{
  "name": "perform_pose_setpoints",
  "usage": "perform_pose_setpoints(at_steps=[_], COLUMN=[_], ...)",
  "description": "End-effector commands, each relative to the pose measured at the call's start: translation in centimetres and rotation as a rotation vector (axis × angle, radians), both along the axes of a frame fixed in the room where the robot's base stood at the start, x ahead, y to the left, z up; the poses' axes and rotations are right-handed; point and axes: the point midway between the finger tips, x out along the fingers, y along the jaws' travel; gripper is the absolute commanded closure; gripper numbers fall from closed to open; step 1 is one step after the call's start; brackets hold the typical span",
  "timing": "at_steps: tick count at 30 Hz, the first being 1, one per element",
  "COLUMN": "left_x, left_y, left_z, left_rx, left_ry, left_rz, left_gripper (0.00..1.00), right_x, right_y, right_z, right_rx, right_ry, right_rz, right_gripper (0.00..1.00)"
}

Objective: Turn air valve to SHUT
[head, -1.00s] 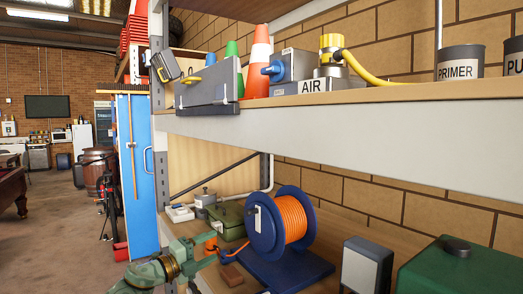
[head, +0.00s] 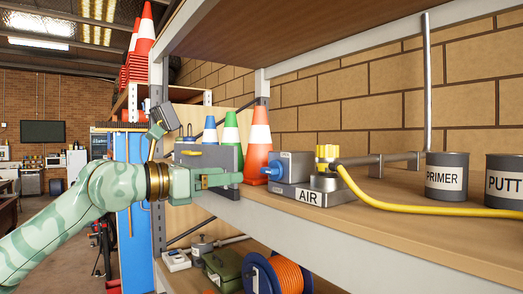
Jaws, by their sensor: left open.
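The air valve unit (head: 345,197) stands on the upper shelf, with a grey base and a white AIR label (head: 309,197). A blue part (head: 288,165) sits on a grey block at its left. A ribbed yellow fitting (head: 327,153) stands upright on its right, with a yellow hose (head: 385,205) running off rightward. A smaller label on the base is too small to read. My left gripper (head: 232,179) is open at the shelf's front edge, left of the blue part and apart from it. My right gripper is not in view.
Orange (head: 258,150), green (head: 230,135) and blue (head: 210,133) cones stand behind my gripper, near a grey box (head: 226,158). PRIMER (head: 446,178) and PUTTY (head: 505,180) tins stand at the right. An orange hose reel (head: 285,275) is on the shelf below. The shelf front before the valve is clear.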

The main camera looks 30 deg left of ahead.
Motion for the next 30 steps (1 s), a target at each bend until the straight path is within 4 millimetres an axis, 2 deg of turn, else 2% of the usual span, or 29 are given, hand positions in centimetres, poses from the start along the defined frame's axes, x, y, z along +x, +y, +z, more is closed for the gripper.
perform_pose_setpoints(at_steps=[1,3,9,12,18,27,29,30], left_x=[0.8,1.9,6.0,7.6,9.5,9.7,9.7,9.7], left_y=[-0.3,-0.9,-2.5,-3.3,-3.9,-4.0,-4.0,-4.0], left_z=[1.1,1.1,0.9,0.6,0.2,-0.1,-0.1,-0.1], left_rx=[-0.007,-0.007,-0.009,-0.006,-0.004,-0.003,-0.002,-0.002], left_ry=[-0.001,-0.002,-0.002,-0.001,-0.002,-0.001,0.000,0.000], left_rz=[-0.002,-0.004,-0.005,-0.004,-0.001,-0.001,-0.001,-0.001], left_gripper=[0.36,0.36,0.36,0.36,0.36,0.36,0.50,0.61], right_x=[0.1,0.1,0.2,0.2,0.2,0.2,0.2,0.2], right_y=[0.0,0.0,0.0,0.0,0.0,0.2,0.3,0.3], right_z=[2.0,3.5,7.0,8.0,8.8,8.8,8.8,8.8], right_rx=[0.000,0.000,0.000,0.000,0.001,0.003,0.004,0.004], right_ry=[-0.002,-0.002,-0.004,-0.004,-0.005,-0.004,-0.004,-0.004], right_rz=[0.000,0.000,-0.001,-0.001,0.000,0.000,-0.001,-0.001], right_gripper=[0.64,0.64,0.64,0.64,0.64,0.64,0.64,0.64])
